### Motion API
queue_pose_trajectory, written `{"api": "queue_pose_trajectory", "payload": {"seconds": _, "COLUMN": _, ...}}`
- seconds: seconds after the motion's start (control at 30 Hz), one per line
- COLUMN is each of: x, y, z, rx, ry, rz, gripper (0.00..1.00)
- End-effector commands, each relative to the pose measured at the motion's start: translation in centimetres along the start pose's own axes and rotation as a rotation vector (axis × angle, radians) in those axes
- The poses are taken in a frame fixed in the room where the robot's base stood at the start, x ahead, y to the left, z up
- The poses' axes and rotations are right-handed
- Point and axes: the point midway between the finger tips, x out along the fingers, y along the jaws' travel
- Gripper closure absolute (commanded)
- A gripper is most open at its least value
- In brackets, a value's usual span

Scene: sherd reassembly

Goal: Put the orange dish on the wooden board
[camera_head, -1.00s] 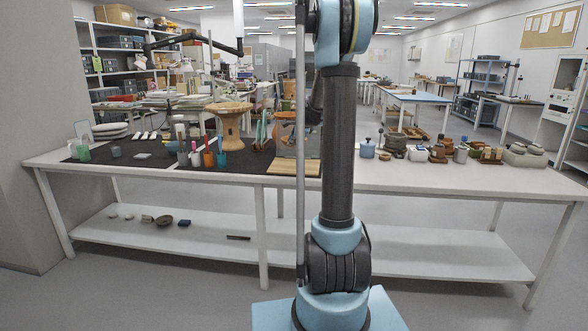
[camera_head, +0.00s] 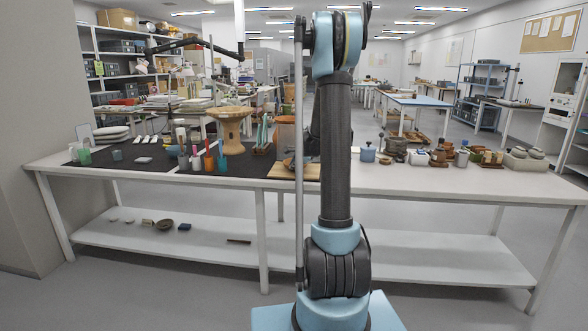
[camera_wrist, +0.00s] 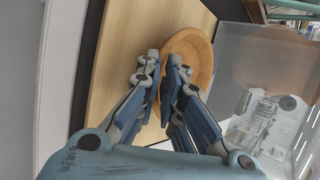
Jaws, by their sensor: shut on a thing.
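The orange dish (camera_wrist: 197,48) shows in the wrist view as a round, shallow, orange-tan piece. My gripper (camera_wrist: 166,72) is shut on its near rim, with one finger on each side. The wooden board (camera_wrist: 115,45) lies behind the fingers and to the left of the dish; the dish overlaps its right part in the picture. I cannot tell whether the dish touches the board. In the head view the board (camera_head: 283,175) lies at the table's front edge, partly covered by my arm. My gripper and the dish are largely hidden there.
A wooden stand (camera_head: 231,125) and several coloured cups stand on the dark mat left of the board. A clear, box-like panel (camera_wrist: 255,70) is right of the dish in the wrist view. Pots and a blue jar (camera_head: 367,153) stand to the right.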

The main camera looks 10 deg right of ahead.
Motion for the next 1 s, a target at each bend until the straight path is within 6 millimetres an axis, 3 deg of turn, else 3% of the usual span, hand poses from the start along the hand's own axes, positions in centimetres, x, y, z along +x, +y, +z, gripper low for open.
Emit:
{"api": "queue_pose_trajectory", "payload": {"seconds": 0.33, "x": 0.2, "y": 0.3, "z": -0.1, "rx": 0.000, "ry": 0.000, "rz": 0.000, "gripper": 1.00}}
{"api": "queue_pose_trajectory", "payload": {"seconds": 0.4, "x": 0.2, "y": 0.3, "z": -0.1, "rx": 0.000, "ry": 0.000, "rz": 0.000, "gripper": 0.84}}
{"api": "queue_pose_trajectory", "payload": {"seconds": 0.77, "x": 0.2, "y": 0.2, "z": 0.1, "rx": -0.001, "ry": -0.001, "rz": 0.001, "gripper": 0.84}}
{"api": "queue_pose_trajectory", "payload": {"seconds": 1.0, "x": -1.6, "y": 0.2, "z": 0.1, "rx": -0.001, "ry": -0.001, "rz": 0.001, "gripper": 0.84}}
